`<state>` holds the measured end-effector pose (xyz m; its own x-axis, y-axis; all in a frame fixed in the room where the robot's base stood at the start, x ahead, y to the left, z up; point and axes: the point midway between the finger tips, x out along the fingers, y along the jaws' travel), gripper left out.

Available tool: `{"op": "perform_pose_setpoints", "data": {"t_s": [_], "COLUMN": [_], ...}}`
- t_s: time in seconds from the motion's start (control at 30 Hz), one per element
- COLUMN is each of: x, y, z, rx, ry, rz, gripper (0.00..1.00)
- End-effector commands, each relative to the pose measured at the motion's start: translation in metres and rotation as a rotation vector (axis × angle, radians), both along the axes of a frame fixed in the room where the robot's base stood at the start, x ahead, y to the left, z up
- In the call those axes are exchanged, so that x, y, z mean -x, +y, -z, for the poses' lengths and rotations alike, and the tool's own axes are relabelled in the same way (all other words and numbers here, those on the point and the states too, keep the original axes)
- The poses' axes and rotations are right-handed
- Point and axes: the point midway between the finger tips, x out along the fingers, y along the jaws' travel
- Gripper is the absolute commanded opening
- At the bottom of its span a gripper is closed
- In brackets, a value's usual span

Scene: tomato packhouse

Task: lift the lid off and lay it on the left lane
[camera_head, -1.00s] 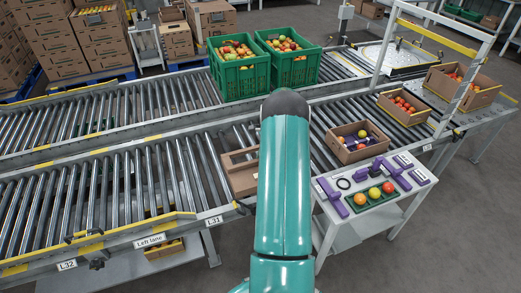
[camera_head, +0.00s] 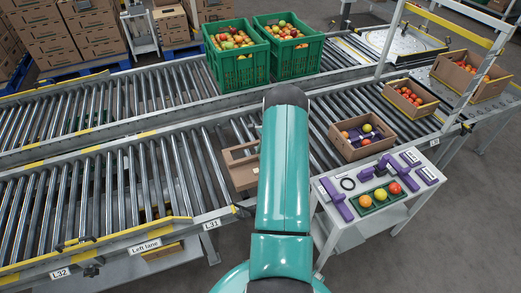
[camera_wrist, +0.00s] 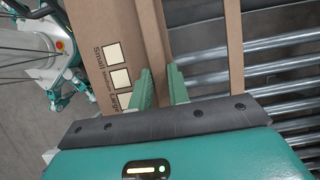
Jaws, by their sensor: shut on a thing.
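A brown cardboard piece, which I take to be the lid (camera_head: 238,168), is on the near roller conveyor by the L31 label, partly hidden behind my arm. In the wrist view the cardboard (camera_wrist: 105,40) shows printed size words and white boxes, with an open gap and another cardboard strip to the right. My gripper (camera_wrist: 162,85) has its green fingers closed on the cardboard edge between them. Whether a box is under it cannot be told. My gripper is hidden behind my arm in the head view. The left lane, labelled Left lane (camera_head: 146,246), is bare rollers at the left.
Two green crates (camera_head: 236,70) of tomatoes stand on the far conveyor. An open carton (camera_head: 362,148) and more tomato cartons stand at the right. A small white table (camera_head: 340,218) with purple items and several fruits is at the near right. Yellow-topped rails (camera_head: 120,236) edge the left lane.

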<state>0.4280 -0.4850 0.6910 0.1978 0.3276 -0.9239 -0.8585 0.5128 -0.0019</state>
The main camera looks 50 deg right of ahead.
Motion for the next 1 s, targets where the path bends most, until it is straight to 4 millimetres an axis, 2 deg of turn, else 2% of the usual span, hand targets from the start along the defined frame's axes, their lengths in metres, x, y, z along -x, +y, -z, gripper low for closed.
{"op": "perform_pose_setpoints", "data": {"t_s": [0.73,1.0], "x": [0.0,-0.001], "y": [0.001,0.0], "z": [0.062,0.074], "rx": [-0.002,-0.002], "ry": [0.0,0.0], "rz": [-0.002,-0.002], "gripper": [0.0,0.0]}}
